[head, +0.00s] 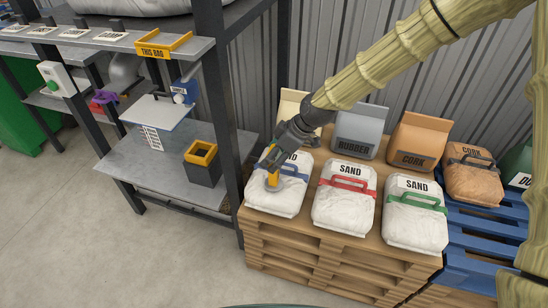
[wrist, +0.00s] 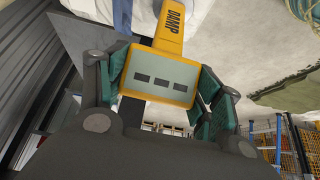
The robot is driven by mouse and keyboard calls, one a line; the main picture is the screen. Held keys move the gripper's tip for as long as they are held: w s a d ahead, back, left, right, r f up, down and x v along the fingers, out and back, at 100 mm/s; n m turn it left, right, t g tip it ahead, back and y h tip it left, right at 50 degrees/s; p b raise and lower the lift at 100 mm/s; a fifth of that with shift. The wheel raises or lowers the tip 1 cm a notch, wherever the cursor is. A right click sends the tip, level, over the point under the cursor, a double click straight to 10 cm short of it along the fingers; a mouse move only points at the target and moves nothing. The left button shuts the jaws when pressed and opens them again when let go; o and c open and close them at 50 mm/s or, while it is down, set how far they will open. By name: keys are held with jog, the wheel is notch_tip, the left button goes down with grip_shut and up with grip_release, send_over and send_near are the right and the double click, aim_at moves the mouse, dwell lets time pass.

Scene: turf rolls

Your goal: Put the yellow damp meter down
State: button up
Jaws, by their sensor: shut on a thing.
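The yellow damp meter (head: 272,179) is upright over the white sand bag with the blue handle (head: 278,202), the leftmost of the front row. Its round grey foot is at the bag's top face; I cannot tell whether it touches. In the wrist view the meter (wrist: 170,40) has the word DAMP and a grey screen with three dark dashes. My gripper (head: 275,157) is shut on the meter's upper part, with the green finger pads on both sides of the screen in the wrist view. The bag's label is partly hidden by my gripper.
Sand bags with red (head: 343,206) and green (head: 414,219) handles share the wooden pallet (head: 312,260). Rubber (head: 360,131) and cork (head: 418,140) bags stand behind. Left is a metal rack with a "THIS BAG" yellow-edged tray (head: 163,51) and a dark yellow-rimmed holder (head: 203,167).

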jog(key=shift+f, duration=0.55)
jog(key=o, duration=1.6)
jog(key=shift+f, duration=0.1)
jog(key=v, duration=1.2)
